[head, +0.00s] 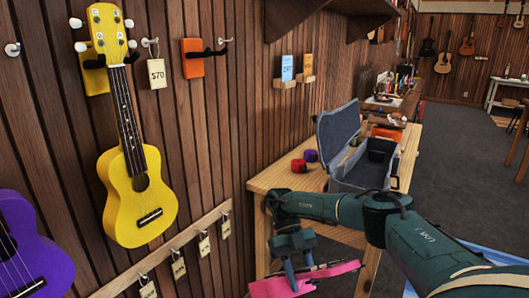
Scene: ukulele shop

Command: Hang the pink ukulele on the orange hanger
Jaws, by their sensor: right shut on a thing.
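The pink ukulele (322,277) shows low in the head view as a bright pink body seen nearly edge-on, partly cut off by the bottom edge. My right gripper (299,266) is shut on it, with the arm coming in from the right. Which part the fingers grip is hard to tell, and the neck is not clearly visible. The orange hanger (193,62) is on the slatted wood wall at upper left, with a dark two-pronged hook and nothing hanging on it. The ukulele is well below and right of it, apart from it. My left gripper is not in view.
A yellow ukulele (140,190) hangs left of the orange hanger; a purple one (30,245) is at lower left. A wooden bench (275,180) with an open grey case (340,130) stands beyond my arm. Wall hooks and tags (157,73) flank the hanger.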

